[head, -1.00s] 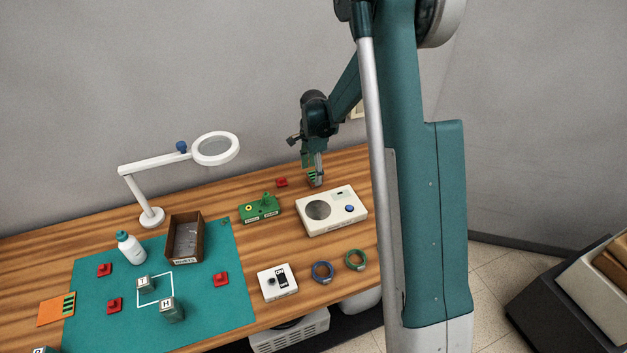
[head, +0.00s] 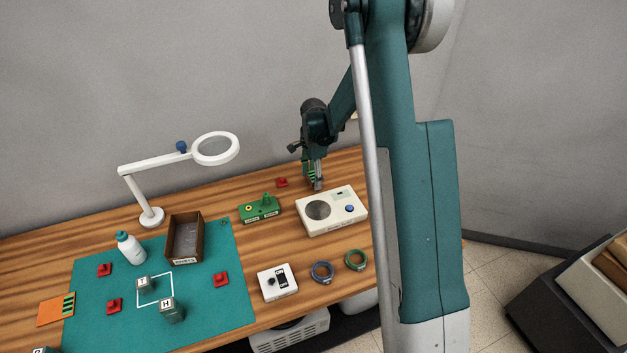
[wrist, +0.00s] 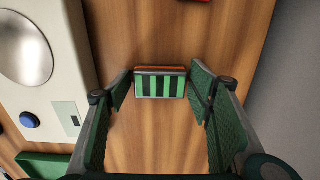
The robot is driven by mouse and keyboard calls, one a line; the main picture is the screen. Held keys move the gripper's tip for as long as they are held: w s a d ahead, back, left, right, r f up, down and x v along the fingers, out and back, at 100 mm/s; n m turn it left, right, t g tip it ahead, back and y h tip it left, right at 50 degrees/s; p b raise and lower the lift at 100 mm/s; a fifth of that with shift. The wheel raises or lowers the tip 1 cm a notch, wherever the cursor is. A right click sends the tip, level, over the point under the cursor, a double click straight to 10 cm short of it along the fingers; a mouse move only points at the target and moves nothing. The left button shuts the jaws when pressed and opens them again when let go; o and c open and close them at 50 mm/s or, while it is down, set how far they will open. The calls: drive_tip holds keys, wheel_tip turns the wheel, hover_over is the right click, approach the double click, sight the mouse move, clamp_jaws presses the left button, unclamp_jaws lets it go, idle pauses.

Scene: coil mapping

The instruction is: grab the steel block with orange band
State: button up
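My gripper (wrist: 162,84) points down, its two fingers spread. Between its fingertips in the wrist view is a block (wrist: 160,87) with a green-and-black striped face and an orange-brown edge. The fingertips are close to the block's left and right sides; I see no clear closing on it. In the head view my gripper (head: 315,182) is low at the back of the table, with the striped block (head: 311,173) partly hidden by the fingers. The block's sides are hidden, so I cannot confirm steel or a full orange band.
A white device (head: 345,222) with a round plate and blue knob stands close to the gripper. A red piece (head: 282,182) and a green fixture (head: 262,208) are nearby. Lettered blocks (head: 172,311) stand on the teal mat (head: 220,320). Bare wood surrounds the striped block.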

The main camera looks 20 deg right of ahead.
sight(313, 176)
drive_tip(key=c, duration=1)
drive_tip(key=shift+r, duration=0.1)
drive_tip(key=shift+r, duration=4.9)
